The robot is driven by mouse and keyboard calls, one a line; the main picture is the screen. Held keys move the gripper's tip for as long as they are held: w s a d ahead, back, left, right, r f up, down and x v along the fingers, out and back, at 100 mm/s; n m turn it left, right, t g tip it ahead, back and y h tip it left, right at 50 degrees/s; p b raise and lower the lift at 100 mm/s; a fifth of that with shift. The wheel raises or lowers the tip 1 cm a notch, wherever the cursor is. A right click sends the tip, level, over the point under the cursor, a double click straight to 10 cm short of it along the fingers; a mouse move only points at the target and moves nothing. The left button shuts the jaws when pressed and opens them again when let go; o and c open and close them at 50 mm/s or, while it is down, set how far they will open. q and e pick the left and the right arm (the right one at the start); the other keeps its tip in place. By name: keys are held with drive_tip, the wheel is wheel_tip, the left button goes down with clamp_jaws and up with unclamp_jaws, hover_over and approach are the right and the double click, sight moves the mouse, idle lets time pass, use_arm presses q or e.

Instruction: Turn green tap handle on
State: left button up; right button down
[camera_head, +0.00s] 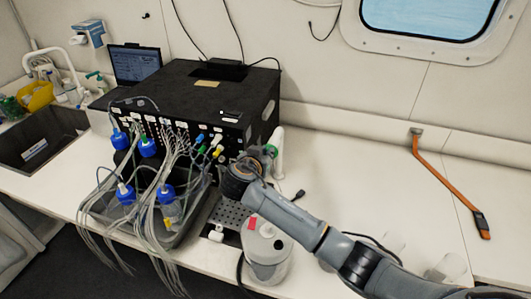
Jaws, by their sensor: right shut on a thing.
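My right gripper (268,153) is at the right front corner of the black box (190,87), beside an upright white cylinder (279,150). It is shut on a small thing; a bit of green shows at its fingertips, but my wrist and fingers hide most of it. I cannot tell for sure that this is the green tap handle. Another small green fitting (201,149) shows on the box's front panel, left of a yellow one (217,152), apart from my gripper. My left gripper is not in view.
Blue-capped bottles (167,192) with many tubes stand in a dark tray left of my arm. A white round container (265,247) stands below my forearm. A sink (35,150) is at the left. The counter at right is mostly clear; an orange bar (444,180) is by the wall.

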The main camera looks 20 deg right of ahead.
drive_tip(key=shift+a, duration=0.1)
drive_tip(key=shift+w+a+f+n+g+h+b, duration=0.3)
drive_tip(key=shift+n+h+b, duration=0.65)
drive_tip(key=shift+n+b, duration=0.6)
drive_tip(key=shift+w+a+f+n+g+h+b, duration=0.2)
drive_tip(key=shift+a+f+n+g+h+b, duration=0.2)
drive_tip(key=shift+n+h+b, duration=0.85)
drive_tip(key=shift+w+a+f+n+g+h+b, duration=0.3)
drive_tip(key=shift+n+h+b, duration=0.4)
drive_tip(key=shift+n+b, duration=1.1)
drive_tip(key=shift+a+n, duration=0.15)
drive_tip(key=shift+n, duration=0.25)
drive_tip(key=c, duration=1.4)
unclamp_jaws()
drive_tip(key=shift+v, duration=3.75)
